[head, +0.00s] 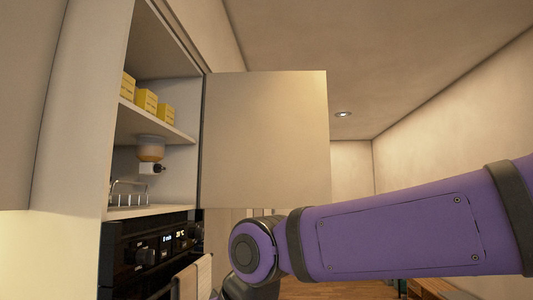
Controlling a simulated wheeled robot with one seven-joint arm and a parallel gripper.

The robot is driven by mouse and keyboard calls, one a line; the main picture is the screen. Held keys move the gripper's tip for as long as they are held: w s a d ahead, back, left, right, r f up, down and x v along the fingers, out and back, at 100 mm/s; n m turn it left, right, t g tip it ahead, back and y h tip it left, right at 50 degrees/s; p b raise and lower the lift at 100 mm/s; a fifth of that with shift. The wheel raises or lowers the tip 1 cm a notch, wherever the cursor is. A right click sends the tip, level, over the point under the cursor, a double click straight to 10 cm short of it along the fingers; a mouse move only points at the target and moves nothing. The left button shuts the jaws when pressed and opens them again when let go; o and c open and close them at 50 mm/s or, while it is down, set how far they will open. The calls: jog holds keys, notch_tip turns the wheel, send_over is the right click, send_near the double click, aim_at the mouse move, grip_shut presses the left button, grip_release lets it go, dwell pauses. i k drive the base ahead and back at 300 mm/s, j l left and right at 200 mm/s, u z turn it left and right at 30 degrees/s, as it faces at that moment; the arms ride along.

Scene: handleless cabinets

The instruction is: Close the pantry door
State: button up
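The pantry door (265,135) is a flat, pale, handleless panel. It stands wide open, hinged at the right side of the open cabinet (160,55) and swung out into the room. My purple arm reaches in from the right, below the door, and bends down near the door's lower edge. My gripper is out of view, so its state and any contact with the door are hidden.
Yellow boxes (146,101) stand on the cabinet shelf (150,124). A jar-like item (151,148) and a wire rack (129,191) are below. A black oven (148,253) with a hanging towel (190,282) sits under the cabinet. Open room lies behind the door at right.

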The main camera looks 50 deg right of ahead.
aim_at(265, 141)
jog(key=i+l+u, duration=0.1)
jog(key=l, duration=0.6)
jog(key=i+l+u, duration=0.1)
jog(key=l, duration=0.6)
jog(key=i+l+u, duration=0.1)
jog(key=l+u, duration=0.2)
jog(key=l, duration=0.55)
jog(key=l+u, duration=0.3)
jog(key=l, duration=0.55)
jog(key=k+l+u, duration=0.15)
jog(key=l+u, duration=0.15)
jog(key=l, duration=0.5)
jog(key=k+l+u, duration=0.2)
jog(key=l, duration=0.35)
jog(key=k+l+u, duration=0.25)
jog(key=l, duration=0.25)
jog(key=k+l+u, duration=0.2)
jog(key=l, duration=0.3)
jog(key=k+l+u, duration=0.25)
jog(key=k+l, duration=0.1)
jog(key=l, duration=0.25)
jog(key=k+l, duration=0.1)
jog(key=l, duration=0.25)
jog(key=l+u, duration=0.1)
jog(key=l, duration=0.25)
jog(key=k+l, duration=0.2)
jog(key=l, duration=0.15)
jog(key=k, duration=0.6)
jog(key=l+u, duration=0.25)
